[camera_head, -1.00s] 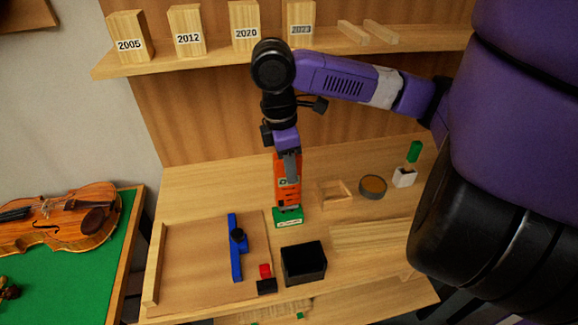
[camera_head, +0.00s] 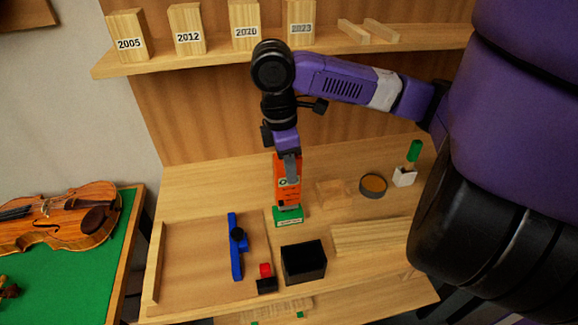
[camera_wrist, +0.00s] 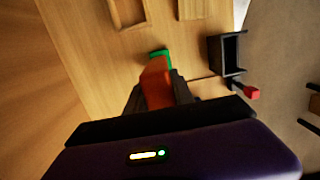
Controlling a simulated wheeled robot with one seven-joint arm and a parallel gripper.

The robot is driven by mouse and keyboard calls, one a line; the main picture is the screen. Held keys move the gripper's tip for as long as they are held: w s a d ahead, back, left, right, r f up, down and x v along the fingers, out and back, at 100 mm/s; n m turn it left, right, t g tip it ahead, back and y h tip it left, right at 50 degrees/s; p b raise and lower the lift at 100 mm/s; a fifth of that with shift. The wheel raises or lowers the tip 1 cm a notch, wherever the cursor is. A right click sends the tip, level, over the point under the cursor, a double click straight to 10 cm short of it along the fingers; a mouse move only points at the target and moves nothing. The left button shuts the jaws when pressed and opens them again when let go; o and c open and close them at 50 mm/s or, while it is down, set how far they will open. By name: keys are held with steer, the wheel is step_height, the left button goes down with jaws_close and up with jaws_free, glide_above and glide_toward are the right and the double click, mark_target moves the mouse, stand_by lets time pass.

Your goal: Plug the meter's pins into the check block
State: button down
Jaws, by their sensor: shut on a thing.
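The orange meter (camera_head: 288,178) is upright in my gripper (camera_head: 287,160), which is shut on its upper part. The green check block (camera_head: 288,216) sits on the bench directly below the meter. The meter's lower end meets the top of the block in the head view; its pins are hidden, so I cannot tell how deep they sit. In the wrist view the orange meter (camera_wrist: 156,82) runs down from between the fingers of my gripper (camera_wrist: 158,95), and the green block (camera_wrist: 160,53) shows just beyond its end.
A black open box (camera_head: 303,262) and a small red and black piece (camera_head: 266,278) stand in front of the block. A blue tool (camera_head: 236,247) lies on the tray at left. A round tin (camera_head: 373,186) and a white holder with a green-handled item (camera_head: 405,177) stand at right.

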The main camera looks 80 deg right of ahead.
steer(key=shift+f+b, duration=0.75)
steer(key=shift+f, duration=0.3)
stand_by(0.9)
steer(key=shift+r, duration=0.15)
stand_by(0.8)
steer(key=shift+r+p, duration=3.15)
steer(key=shift+r, duration=0.25)
